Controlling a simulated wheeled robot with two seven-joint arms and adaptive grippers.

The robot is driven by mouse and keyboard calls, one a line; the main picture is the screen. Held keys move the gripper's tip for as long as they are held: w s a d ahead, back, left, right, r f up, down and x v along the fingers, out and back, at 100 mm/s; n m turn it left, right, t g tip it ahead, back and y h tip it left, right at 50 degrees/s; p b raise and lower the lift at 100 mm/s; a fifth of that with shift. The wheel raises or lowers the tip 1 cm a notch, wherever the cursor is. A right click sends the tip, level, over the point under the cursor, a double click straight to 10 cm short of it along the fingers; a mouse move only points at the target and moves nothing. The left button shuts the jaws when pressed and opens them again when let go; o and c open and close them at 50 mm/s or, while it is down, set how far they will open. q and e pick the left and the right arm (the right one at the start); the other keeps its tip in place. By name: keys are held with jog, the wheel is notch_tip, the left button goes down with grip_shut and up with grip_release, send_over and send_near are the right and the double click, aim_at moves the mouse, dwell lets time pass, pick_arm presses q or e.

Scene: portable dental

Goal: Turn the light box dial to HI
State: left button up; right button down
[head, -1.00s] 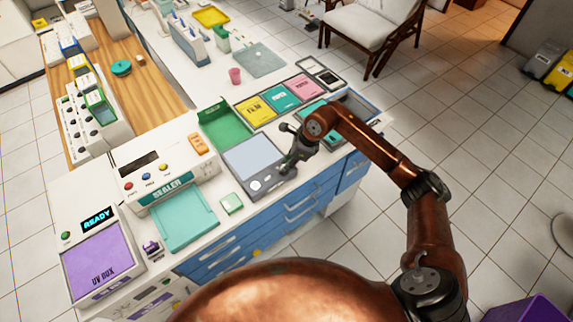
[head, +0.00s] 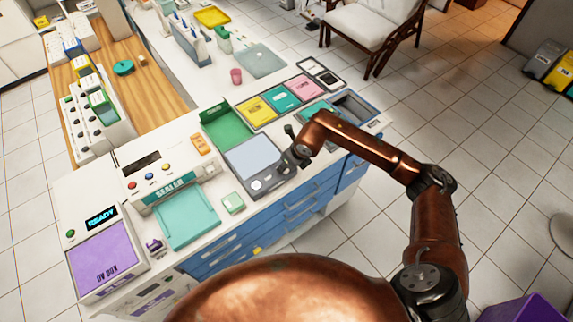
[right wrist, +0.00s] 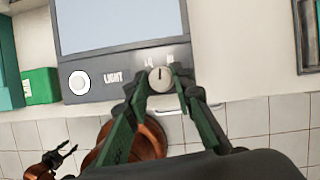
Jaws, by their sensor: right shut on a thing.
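The light box (head: 252,155) lies flat on the counter with its pale panel facing up. In the right wrist view its dark front strip (right wrist: 120,75) carries a white button, the word LIGHT and the round pale dial (right wrist: 160,79). The dial's dark mark points roughly straight up, between two small labels too blurred to read surely. My right gripper (right wrist: 157,92) is shut on the dial, one finger on each side. In the head view the right gripper (head: 290,157) covers the dial. My left gripper (right wrist: 60,156) shows low in the right wrist view, fingers apart and empty.
A green tray (head: 226,130) adjoins the light box at the back left. Yellow, teal and pink cards (head: 280,97) lie behind it. A small green block (head: 233,203) and the sealer (head: 160,172) stand to its left. Blue drawers (head: 300,205) are below the counter edge.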

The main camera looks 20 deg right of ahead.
jog(key=shift+a+m+h, duration=0.1)
jog(key=shift+m+h, duration=0.7)
jog(key=shift+m, duration=1.4)
jog(key=c, duration=1.7)
grip_release()
jog(key=shift+o, duration=0.2)
jog(key=v, duration=1.2)
jog(key=shift+s, duration=0.15)
